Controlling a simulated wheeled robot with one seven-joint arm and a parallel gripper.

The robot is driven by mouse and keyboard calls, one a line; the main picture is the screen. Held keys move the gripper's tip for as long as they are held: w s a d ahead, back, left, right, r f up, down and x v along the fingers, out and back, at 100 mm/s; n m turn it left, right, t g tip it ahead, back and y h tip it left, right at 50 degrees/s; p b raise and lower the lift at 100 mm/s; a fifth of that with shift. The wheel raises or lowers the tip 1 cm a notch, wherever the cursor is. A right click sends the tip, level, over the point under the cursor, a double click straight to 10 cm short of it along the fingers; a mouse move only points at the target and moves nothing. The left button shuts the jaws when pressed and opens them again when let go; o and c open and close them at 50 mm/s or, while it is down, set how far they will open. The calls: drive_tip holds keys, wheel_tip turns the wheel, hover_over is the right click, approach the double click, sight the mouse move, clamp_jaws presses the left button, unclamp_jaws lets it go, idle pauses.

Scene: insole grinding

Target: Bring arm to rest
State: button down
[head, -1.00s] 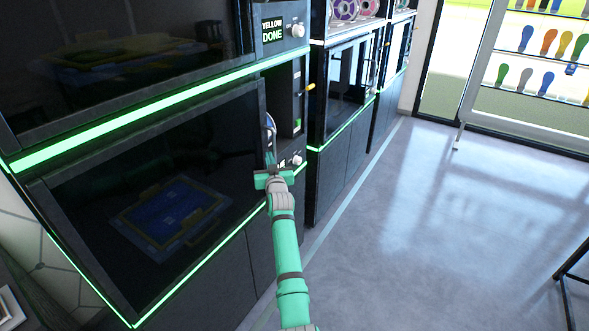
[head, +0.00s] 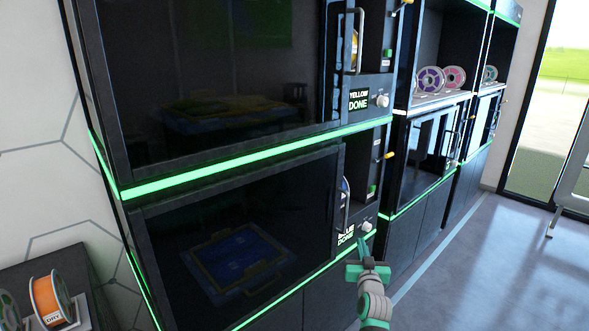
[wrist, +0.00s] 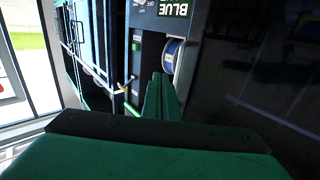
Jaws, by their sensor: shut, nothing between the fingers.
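My gripper (head: 364,254) is green and sits low in the head view, in front of the lower right corner of the bottom printer (head: 250,163). Its fingers are together with nothing between them. In the wrist view the shut fingers (wrist: 160,95) point toward the printer's side panel, which has a BLUE label (wrist: 174,9) and a spool (wrist: 173,55). In the head view the fingertips are close to a knob (head: 367,227) beside the BLUE DONE display (head: 346,236). I cannot tell whether they touch the panel.
The upper printer's display (head: 358,99) reads YELLOW DONE. Both printer doors are shut, with blue trays dimly visible behind the glass. More cabinets with spools (head: 430,80) stand to the right. An orange spool (head: 51,299) stands at lower left. The floor (head: 480,265) at right is clear.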

drive_tip(key=s+a+f, duration=1.1)
drive_tip(key=a+f, duration=0.1)
drive_tip(key=f, duration=0.2)
drive_tip(key=s+a+f+m+g, duration=0.1)
drive_tip(key=s+a+f, duration=0.35)
drive_tip(key=s, duration=0.45)
drive_tip(key=s+a+f, duration=0.4)
drive_tip(key=s+a, duration=0.2)
drive_tip(key=s, duration=0.3)
drive_tip(key=s+a+y, duration=0.1)
drive_tip(key=s+a, duration=0.1)
drive_tip(key=s, duration=0.8)
drive_tip(key=s+a, duration=0.3)
drive_tip(key=s, duration=0.6)
drive_tip(key=s+r+n+y, duration=0.1)
drive_tip(key=s+r, duration=0.4)
drive_tip(key=s, duration=0.4)
drive_tip(key=s+r+n+g, duration=0.1)
drive_tip(key=s+r+n, duration=0.1)
drive_tip(key=s+r, duration=0.3)
drive_tip(key=s+a, duration=0.1)
drive_tip(key=s, duration=0.3)
drive_tip(key=shift+s+y, duration=0.2)
drive_tip(key=shift+y, duration=0.2)
drive_tip(key=shift+r, duration=0.1)
